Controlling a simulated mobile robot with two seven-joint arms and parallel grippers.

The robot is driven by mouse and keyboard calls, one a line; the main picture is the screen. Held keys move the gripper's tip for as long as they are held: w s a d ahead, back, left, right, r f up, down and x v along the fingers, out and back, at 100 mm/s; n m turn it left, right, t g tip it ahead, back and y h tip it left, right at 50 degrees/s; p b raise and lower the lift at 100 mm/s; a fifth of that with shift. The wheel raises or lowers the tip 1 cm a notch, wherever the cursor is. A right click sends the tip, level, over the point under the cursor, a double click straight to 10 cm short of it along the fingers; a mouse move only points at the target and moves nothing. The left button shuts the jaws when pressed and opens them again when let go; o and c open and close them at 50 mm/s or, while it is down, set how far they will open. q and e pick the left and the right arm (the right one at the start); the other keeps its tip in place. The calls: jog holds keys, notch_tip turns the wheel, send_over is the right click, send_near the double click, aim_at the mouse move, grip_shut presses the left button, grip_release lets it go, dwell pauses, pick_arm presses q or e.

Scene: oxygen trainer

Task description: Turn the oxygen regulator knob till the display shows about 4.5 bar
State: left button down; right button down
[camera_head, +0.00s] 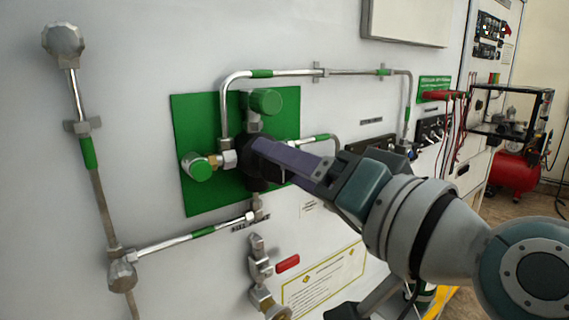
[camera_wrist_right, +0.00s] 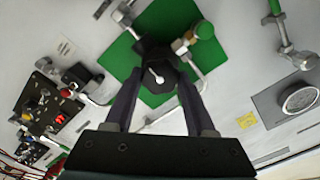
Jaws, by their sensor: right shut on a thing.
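The black regulator knob (camera_wrist_right: 165,65) is in front of the green panel (camera_wrist_right: 125,62) in the right wrist view. My right gripper (camera_wrist_right: 160,82) has its two dark fingers on either side of the knob and is shut on it. In the head view my right gripper (camera_head: 262,158) reaches in from the right, and its purple-grey fingers cover most of the knob. My left gripper is not in view.
Green round valve handles (camera_head: 265,102) (camera_head: 198,167) sit close above and left of the knob. Metal pipes (camera_head: 340,72) run around the panel. Red and black cables (camera_head: 455,115) hang at the right.

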jog(key=shift+c, duration=1.1)
grip_release()
jog(key=b+v, duration=0.1)
jog(key=v, duration=0.9)
jog(key=shift+b, duration=0.4)
jog(key=shift+f, duration=0.1)
